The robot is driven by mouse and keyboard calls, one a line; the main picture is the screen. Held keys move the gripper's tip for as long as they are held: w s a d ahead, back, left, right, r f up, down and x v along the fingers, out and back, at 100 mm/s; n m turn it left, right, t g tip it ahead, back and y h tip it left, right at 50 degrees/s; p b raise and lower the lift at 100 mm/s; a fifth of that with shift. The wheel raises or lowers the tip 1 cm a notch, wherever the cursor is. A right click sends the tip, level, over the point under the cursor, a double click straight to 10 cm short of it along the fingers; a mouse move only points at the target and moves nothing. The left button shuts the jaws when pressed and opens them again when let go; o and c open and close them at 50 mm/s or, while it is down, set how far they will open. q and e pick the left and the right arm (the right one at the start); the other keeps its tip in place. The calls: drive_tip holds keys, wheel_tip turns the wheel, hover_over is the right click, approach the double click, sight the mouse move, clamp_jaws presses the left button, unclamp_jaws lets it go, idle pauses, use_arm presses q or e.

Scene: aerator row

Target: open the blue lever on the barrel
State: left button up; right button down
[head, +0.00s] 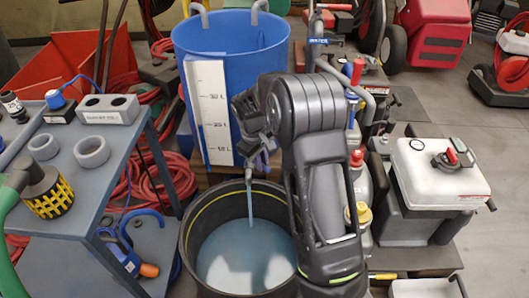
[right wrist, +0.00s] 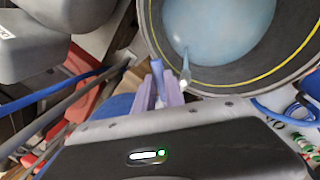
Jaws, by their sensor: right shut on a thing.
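The blue barrel (head: 275,45) stands behind the black tub, with a white level scale (head: 208,110) on its front. My right gripper (head: 258,158) is at the barrel's lower front, partly hidden by my arm. In the right wrist view its purple fingers (right wrist: 160,94) are shut on the blue lever (right wrist: 157,68), whose end sticks out between them. A thin pale-blue stream of liquid (head: 250,207) falls from just below the gripper into the tub; it also shows in the right wrist view (right wrist: 185,62). The tap body is mostly hidden. My left gripper is not in view.
The black tub (head: 187,248) with a yellow line holds pale-blue liquid. A blue-grey table (head: 75,200) with grey rings stands left, red hoses (head: 130,190) lie behind it. Gas cylinders (head: 360,185) and a white-topped machine (head: 430,170) crowd the right.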

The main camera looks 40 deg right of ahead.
drive_tip(key=shift+w+a+m+g+y+p, duration=0.1)
drive_tip(key=shift+w+a+m+g+p, duration=0.2)
drive_tip(key=shift+a+m+p, duration=0.95)
drive_tip(key=shift+w+a+m+g+y+p, duration=0.1)
drive_tip(key=shift+w+a+m+g+p, duration=0.3)
drive_tip(key=shift+m, duration=1.7)
drive_tip(key=shift+w+a+m+g+y+p, duration=0.1)
drive_tip(key=shift+w+a+m+g+p, duration=0.15)
drive_tip(key=shift+a+m+p, duration=1.05)
drive_tip(key=shift+d+m+b, duration=0.35)
drive_tip(key=shift+d+m, duration=0.1)
drive_tip(key=c, duration=1.4)
unclamp_jaws()
wheel_tip(320, 180, up, 8)
drive_tip(key=w+a+p, duration=0.1)
drive_tip(key=shift+f, duration=0.15)
